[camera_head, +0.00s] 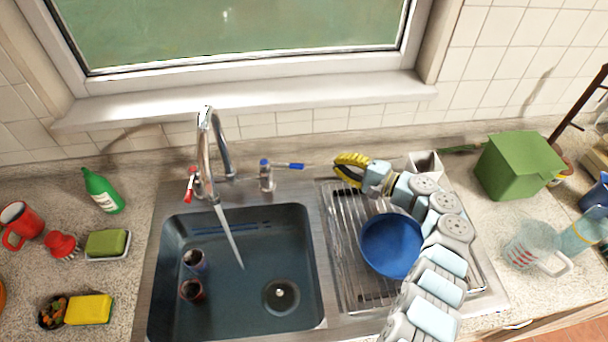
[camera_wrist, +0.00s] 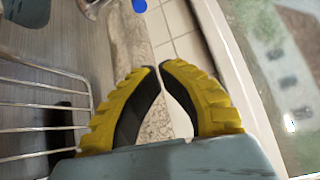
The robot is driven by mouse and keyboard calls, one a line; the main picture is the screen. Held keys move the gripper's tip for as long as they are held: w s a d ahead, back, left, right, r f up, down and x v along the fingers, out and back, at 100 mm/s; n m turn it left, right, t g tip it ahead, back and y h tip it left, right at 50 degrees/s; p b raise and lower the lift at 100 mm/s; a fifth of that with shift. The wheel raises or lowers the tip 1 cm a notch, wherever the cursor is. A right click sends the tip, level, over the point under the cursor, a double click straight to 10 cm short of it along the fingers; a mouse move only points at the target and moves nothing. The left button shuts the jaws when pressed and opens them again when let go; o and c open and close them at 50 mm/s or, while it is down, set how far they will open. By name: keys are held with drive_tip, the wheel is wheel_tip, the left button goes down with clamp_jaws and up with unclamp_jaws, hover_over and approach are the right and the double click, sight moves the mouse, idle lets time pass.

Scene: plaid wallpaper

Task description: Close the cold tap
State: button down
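The cold tap has a blue lever (camera_head: 290,165) on a short metal post right of the faucet. The lever points to the right. The tall curved faucet (camera_head: 204,140) pours a stream of water (camera_head: 229,238) into the sink. My gripper (camera_head: 339,169) has yellow fingers and is to the right of the blue lever, apart from it. In the wrist view its fingertips (camera_wrist: 159,67) come together with nothing held between them. A small piece of blue (camera_wrist: 139,5), likely the lever, shows at the top edge of that view.
A red lever (camera_head: 190,185) is on the faucet's left. The dark sink (camera_head: 170,285) holds two cups. A wire drying rack (camera_head: 345,235) with a blue bowl (camera_head: 390,245) lies below my arm. The window sill (camera_head: 250,98) and tiled wall stand behind the taps.

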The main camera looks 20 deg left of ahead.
sight(281, 166)
wheel_tip(281, 166, down, 2)
drive_tip(key=shift+w+a+b, duration=0.1)
drive_tip(key=shift+b, duration=0.35)
drive_tip(key=b+x, duration=0.1)
drive_tip(key=x, duration=0.9)
drive_tip(key=shift+r, duration=0.2)
drive_tip(key=shift+s+f, duration=0.1)
drive_tip(key=shift+s, duration=0.35)
drive_tip(key=shift+s+r+p, duration=0.25)
drive_tip(key=shift+p, duration=0.1)
drive_tip(key=shift+s+r+p, duration=0.15)
drive_tip(key=shift+s+p, duration=0.2)
drive_tip(key=shift+s, duration=0.4)
drive_tip(key=shift+s+d, duration=0.35)
drive_tip(key=shift+s, duration=0.05)
drive_tip(key=shift+s+r+p, duration=0.1)
drive_tip(key=shift+s+p, duration=0.05)
drive_tip(key=shift+p, duration=0.2)
